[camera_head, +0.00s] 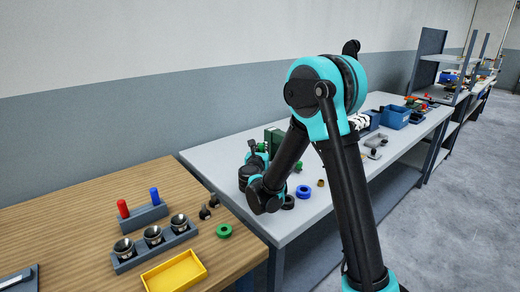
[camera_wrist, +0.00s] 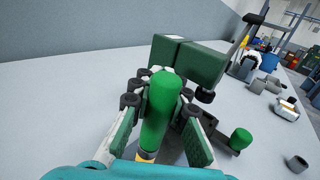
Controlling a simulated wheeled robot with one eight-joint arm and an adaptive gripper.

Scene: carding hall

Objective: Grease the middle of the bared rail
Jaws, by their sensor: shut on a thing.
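In the wrist view, my gripper (camera_wrist: 160,108) is shut on a green round-ended cylinder (camera_wrist: 160,100), with a yellow part at its lower end. The cylinder's end points away from me, toward a dark green machine (camera_wrist: 188,60) made of box-like parts. I cannot tell whether they touch. The machine also shows in the head view (camera_head: 272,137), on the grey bench behind my arm. My arm hides most of my gripper there. No bared rail can be made out clearly; fingers and cylinder cover the near side of the machine.
A dark block with a green knob (camera_wrist: 241,138) stands right of my gripper. A blue ring (camera_head: 304,191) and dark rings lie on the grey bench (camera_head: 225,150). A blue bin (camera_head: 395,117) stands farther back. The wooden table (camera_head: 80,220) holds a yellow tray (camera_head: 174,273) and several cups.

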